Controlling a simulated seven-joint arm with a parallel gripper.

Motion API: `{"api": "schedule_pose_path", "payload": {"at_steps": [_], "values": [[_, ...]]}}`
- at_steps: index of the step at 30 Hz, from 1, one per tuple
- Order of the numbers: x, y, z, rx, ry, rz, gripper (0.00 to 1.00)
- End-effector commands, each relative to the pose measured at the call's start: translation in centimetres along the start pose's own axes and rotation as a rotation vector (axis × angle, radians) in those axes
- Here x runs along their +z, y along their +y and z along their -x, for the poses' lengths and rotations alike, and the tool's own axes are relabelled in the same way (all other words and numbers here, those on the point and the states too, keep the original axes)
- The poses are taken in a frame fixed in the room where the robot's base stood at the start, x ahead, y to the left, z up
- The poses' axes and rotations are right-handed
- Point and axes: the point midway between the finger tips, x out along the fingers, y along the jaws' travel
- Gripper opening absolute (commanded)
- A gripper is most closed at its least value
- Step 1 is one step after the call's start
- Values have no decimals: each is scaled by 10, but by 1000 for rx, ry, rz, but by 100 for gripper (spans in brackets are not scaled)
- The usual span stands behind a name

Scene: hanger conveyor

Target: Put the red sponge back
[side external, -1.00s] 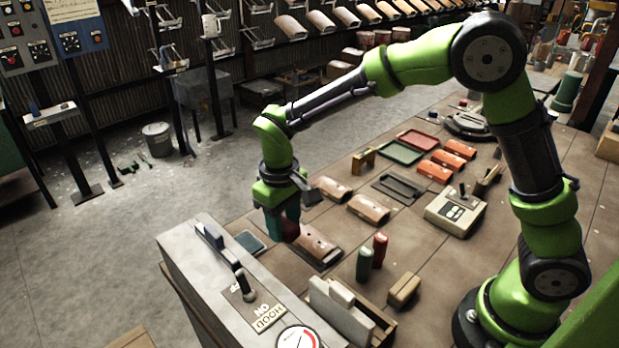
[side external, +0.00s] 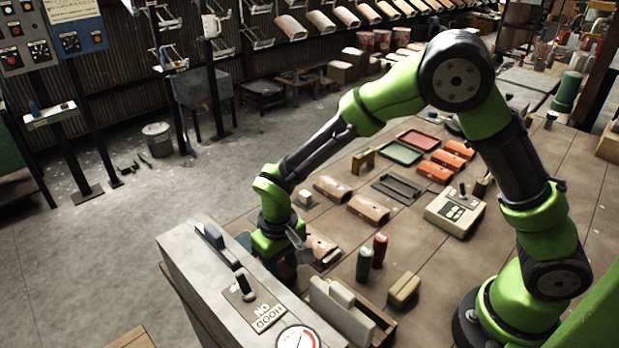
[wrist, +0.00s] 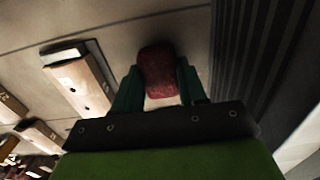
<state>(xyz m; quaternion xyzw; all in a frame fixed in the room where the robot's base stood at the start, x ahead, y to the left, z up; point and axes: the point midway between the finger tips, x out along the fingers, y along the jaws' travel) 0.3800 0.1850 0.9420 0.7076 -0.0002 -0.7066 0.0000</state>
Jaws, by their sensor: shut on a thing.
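The red sponge (wrist: 158,70) is between the two teal fingers of my gripper (wrist: 158,88) in the wrist view. The gripper is shut on it, and the sponge's far end sticks out past the fingertips. In the side external view my gripper (side external: 281,268) is low, just behind the grey control box. The box hides its lower part, and only a dark red patch of the sponge shows. I cannot tell whether the sponge touches the table.
The grey control box (side external: 215,290) with levers and a gauge stands close beside my gripper. A tan block (side external: 322,248) lies just right of it. Green (side external: 364,264) and red (side external: 380,250) cylinders stand further right. A wooden holder with pale blocks (side external: 340,312) is in front.

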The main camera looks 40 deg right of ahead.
Motion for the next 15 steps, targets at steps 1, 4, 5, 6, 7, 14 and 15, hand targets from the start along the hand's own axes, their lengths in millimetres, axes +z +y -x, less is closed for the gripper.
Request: {"api": "schedule_pose_path", "payload": {"at_steps": [1, 4, 5, 6, 7, 14, 15], "values": [[0, 0, -2, 0, -2, -1, 17], [0, 0, -5, 0, -1, -1, 17], [0, 0, -5, 0, -1, -1, 17], [0, 0, -6, 0, 0, -1, 17], [0, 0, -6, 0, 0, -1, 17], [0, 0, -6, 0, 0, -1, 46], [0, 0, -6, 0, 0, -1, 52]]}}
